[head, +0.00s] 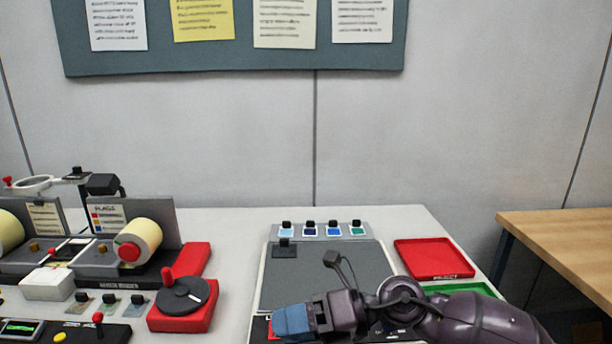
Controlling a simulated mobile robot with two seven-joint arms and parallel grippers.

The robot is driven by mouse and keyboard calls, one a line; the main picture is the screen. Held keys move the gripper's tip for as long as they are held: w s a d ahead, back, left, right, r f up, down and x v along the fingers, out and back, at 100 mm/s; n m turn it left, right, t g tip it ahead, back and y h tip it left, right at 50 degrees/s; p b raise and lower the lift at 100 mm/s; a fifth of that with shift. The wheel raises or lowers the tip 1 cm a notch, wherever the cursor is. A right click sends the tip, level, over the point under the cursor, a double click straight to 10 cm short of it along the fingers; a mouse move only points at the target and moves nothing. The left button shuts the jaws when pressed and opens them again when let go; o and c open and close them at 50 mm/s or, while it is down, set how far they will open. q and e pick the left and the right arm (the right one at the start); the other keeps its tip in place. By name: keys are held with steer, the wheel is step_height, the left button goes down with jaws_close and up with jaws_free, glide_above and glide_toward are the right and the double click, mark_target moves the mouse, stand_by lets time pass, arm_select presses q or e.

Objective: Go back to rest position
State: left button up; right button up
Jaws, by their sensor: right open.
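My right gripper (292,322) shows at the bottom middle of the head view, with its arm coming in from the lower right. Its blue fingertips point left, over the near edge of the grey mat (330,262). It is open, and nothing shows in it. My left gripper is not in view. The label rewinder (100,262) stands at the left with a cream label roll (146,236) on a red hub.
A red tray (436,258) lies right of the mat, with a green tray (452,289) partly behind my arm. Several colour swatches (332,231) line the mat's far edge. A red base with a black dial (183,294) and a control panel (60,332) are at left.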

step_height(320, 180, up, 4)
steer(key=w+d+m+t+y, duration=0.15)
steer(key=m+t+y, duration=0.25)
steer(key=m+t, duration=0.45)
steer(key=d+f+m+t+h, duration=0.45)
steer(key=d+m+h, duration=0.35)
steer(key=m, duration=0.4)
steer(key=d+f+m+t+h, duration=0.4)
steer(key=d+m+t+h, duration=0.2)
steer(key=d+m+h, duration=0.45)
steer(key=s+d+f+m+g+h, duration=0.3)
steer(key=s+d+f+m+g, duration=0.4)
steer(key=s+f+m, duration=0.4)
steer(key=s+d+f+g, duration=0.1)
steer(key=s+f+g, duration=0.25)
steer(key=s, duration=0.35)
steer(key=s+d+f+g, duration=0.2)
steer(key=s+f+g, duration=0.15)
steer(key=s, duration=0.35)
steer(key=w+f+t+y, duration=0.1)
steer(key=w+f+t, duration=0.6)
steer(key=f, duration=0.3)
steer(key=shift+w+a+t, duration=0.15)
steer(key=shift+w+t, duration=0.05)
steer(key=shift+t, duration=0.1)
